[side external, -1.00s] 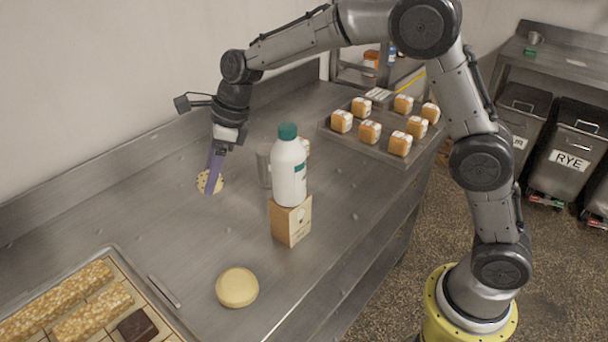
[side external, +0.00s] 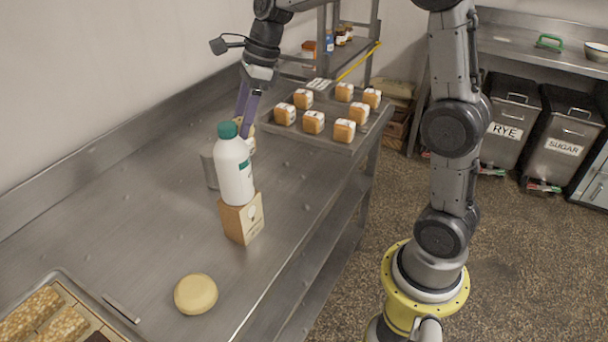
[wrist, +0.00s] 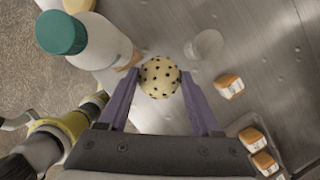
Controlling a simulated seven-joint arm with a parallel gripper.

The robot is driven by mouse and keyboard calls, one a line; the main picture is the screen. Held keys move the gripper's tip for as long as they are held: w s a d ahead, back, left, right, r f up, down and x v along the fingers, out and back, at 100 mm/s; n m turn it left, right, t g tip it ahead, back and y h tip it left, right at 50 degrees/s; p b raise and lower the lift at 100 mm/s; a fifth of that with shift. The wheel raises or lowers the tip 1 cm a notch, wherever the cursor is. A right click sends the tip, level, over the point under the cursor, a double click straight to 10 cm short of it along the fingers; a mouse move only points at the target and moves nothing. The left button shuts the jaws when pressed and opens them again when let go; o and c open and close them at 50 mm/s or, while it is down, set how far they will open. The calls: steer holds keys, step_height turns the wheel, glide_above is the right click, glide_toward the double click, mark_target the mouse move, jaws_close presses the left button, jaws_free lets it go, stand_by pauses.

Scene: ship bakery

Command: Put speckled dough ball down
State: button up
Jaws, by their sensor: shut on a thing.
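The speckled dough ball (wrist: 159,77) is pale with dark specks and sits between the purple fingers of my gripper (wrist: 159,84) in the wrist view. My gripper is shut on it. In the side view my gripper (side external: 244,118) is behind the white bottle, which hides most of the ball and the fingertips. I cannot tell whether the ball touches the steel counter (side external: 130,220).
The white bottle with green cap (side external: 234,170) stands on a small box (side external: 241,218), close to my gripper. A tray (side external: 335,143) holds several orange-and-white cubes. A plain round dough (side external: 196,294) lies in front.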

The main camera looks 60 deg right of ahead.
steer(key=s+d+f, duration=0.1)
steer(key=s+d, duration=0.4)
steer(key=s, duration=0.5)
steer(key=s+d, duration=0.5)
steer(key=s, duration=0.4)
steer(key=shift+m+t, duration=0.3)
steer(key=shift+m, duration=0.1)
steer(key=w+d+f, duration=0.2)
steer(key=w+f, duration=0.2)
steer(key=f, duration=0.1)
steer(key=w+d+f, duration=0.1)
steer(key=w+f, duration=0.3)
steer(key=f, duration=0.1)
steer(key=w+d+f, duration=0.2)
steer(key=w+f, duration=0.2)
steer(key=shift+w+d+f, duration=0.3)
steer(key=shift+f, duration=0.1)
steer(key=shift+w+f, duration=0.1)
steer(key=shift+f, duration=1.55)
steer(key=shift+f, duration=0.2)
steer(key=o, duration=1.4)
